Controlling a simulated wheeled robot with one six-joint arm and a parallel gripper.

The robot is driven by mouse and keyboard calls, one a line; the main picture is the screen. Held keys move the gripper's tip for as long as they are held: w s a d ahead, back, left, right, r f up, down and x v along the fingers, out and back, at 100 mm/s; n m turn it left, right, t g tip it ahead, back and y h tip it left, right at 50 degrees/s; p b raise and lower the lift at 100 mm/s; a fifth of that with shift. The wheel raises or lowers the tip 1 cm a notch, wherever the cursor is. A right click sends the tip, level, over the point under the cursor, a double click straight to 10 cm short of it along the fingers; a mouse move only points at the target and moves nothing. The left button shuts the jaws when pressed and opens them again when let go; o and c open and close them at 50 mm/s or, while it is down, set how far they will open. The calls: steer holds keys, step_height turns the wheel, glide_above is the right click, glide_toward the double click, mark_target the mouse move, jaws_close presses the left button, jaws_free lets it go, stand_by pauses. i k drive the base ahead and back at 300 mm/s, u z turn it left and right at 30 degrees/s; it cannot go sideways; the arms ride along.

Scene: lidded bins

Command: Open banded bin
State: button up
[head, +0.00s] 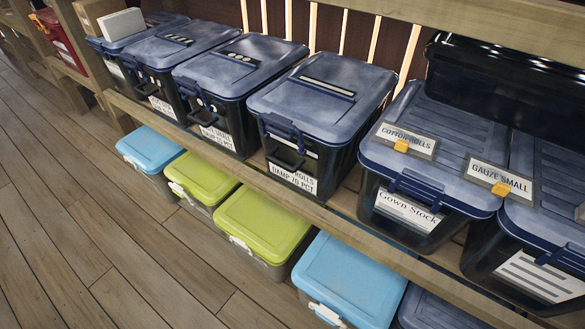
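Several dark bins with blue lids stand in a row on the wooden shelf (150,112). The bin (322,88) in the middle has one long pale bar on a black strip across its lid, and pale bands show on its front behind the latch (282,128); it looks like the banded bin. Its lid is down and its front label is partly covered by the handle. The bin left of it (240,66) has round dots on its lid strip, and the one further left (178,44) has several small marks. My gripper is not in view.
To the right stand a bin labelled Gown Stock (408,212) and a bin with a Gauze Small tag (540,262), with a black container (500,85) behind. Below are closed green (262,222) and light blue (350,280) boxes. The wooden floor (90,230) at left is clear.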

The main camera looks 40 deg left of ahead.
mark_target(317, 176)
steer(key=k, duration=0.7)
steer(key=u, duration=0.9)
steer(key=i, duration=0.5)
steer(key=u, duration=0.05)
